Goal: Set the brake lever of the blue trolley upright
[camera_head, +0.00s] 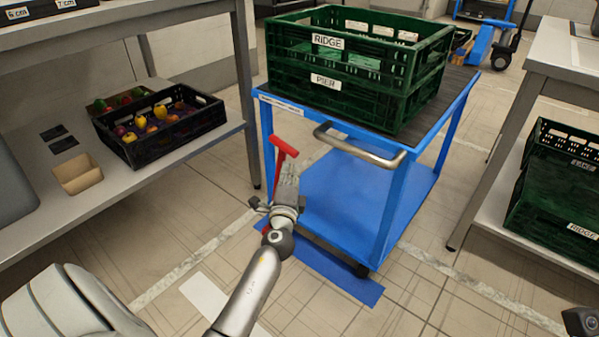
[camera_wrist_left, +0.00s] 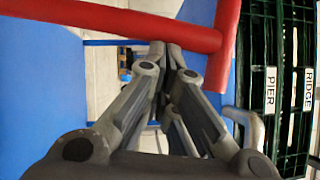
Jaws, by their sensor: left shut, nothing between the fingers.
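The blue trolley (camera_head: 390,210) stands in the middle of the head view. Its red brake lever (camera_head: 284,148) has a T-shaped top and rises beside the near left leg. The lever looks steep, tilted a little against that leg. Its lower part is partly hidden by my left gripper. My left gripper (camera_head: 289,172) is shut and empty, close to the lever shaft. In the left wrist view the closed fingertips (camera_wrist_left: 172,48) are right beside the red shaft (camera_wrist_left: 120,18), below the crossbar (camera_wrist_left: 222,45). I cannot tell whether they touch it.
Stacked green crates (camera_head: 400,75) stand on the trolley top, behind a metal push handle (camera_head: 355,148). A shelf (camera_head: 100,195) with a black vegetable crate (camera_head: 150,150) is at left. A bench with green crates (camera_head: 550,200) is at right. Open tiled floor lies in front.

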